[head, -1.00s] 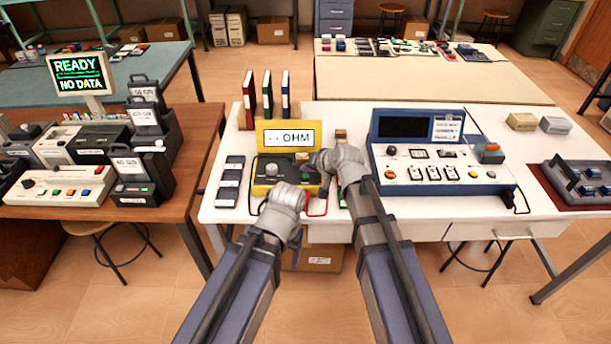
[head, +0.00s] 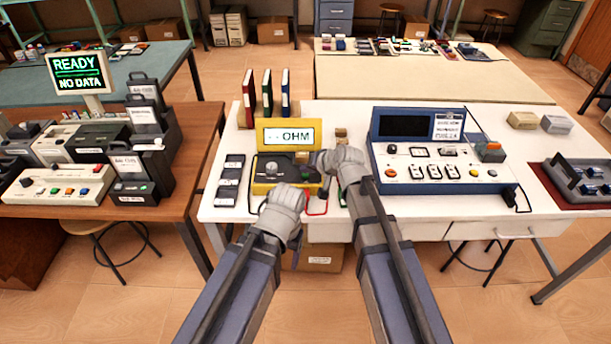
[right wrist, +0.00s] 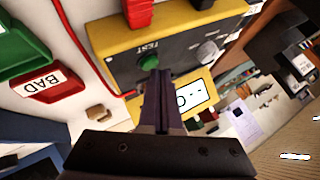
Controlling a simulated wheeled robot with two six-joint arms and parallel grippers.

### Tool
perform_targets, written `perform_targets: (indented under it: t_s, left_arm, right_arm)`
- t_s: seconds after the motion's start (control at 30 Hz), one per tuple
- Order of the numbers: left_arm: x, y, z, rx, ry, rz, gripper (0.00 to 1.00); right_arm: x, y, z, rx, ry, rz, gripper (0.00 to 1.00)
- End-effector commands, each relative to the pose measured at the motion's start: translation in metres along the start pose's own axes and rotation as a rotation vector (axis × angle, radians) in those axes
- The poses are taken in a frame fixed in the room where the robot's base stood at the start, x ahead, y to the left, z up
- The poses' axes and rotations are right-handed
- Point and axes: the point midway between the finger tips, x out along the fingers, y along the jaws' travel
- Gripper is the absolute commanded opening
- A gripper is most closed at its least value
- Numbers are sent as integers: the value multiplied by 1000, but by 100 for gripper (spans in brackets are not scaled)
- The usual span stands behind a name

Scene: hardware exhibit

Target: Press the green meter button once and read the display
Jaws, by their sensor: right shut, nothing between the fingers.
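The yellow meter (head: 261,188) stands on the white table, and its display (head: 289,137) reads "-- OHM". In the right wrist view the green button (right wrist: 148,62) sits on the meter's dark panel (right wrist: 180,55) beside the word TEST. My right gripper (right wrist: 160,74) is shut and empty, its tips right at the green button; I cannot tell whether they touch it. In the head view the right gripper (head: 316,160) is over the right side of the meter. My left gripper (head: 284,197) is in front of the meter, its fingers hidden behind its wrist.
A blue instrument (head: 440,172) stands right of the meter. The right wrist view shows a red BAD tray (right wrist: 45,85) and a green one (right wrist: 20,40). A screen (head: 78,73) reads "READY NO DATA".

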Motion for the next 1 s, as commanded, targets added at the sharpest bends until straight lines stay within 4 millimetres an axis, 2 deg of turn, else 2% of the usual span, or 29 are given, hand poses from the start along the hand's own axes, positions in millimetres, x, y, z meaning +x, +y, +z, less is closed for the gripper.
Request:
perform_targets:
  t_s: [1.0]
  left_arm:
    - [8, 1, 0, 0, 0, 0, 73]
  right_arm:
    - [5, 4, 4, 0, 0, 0, 0]
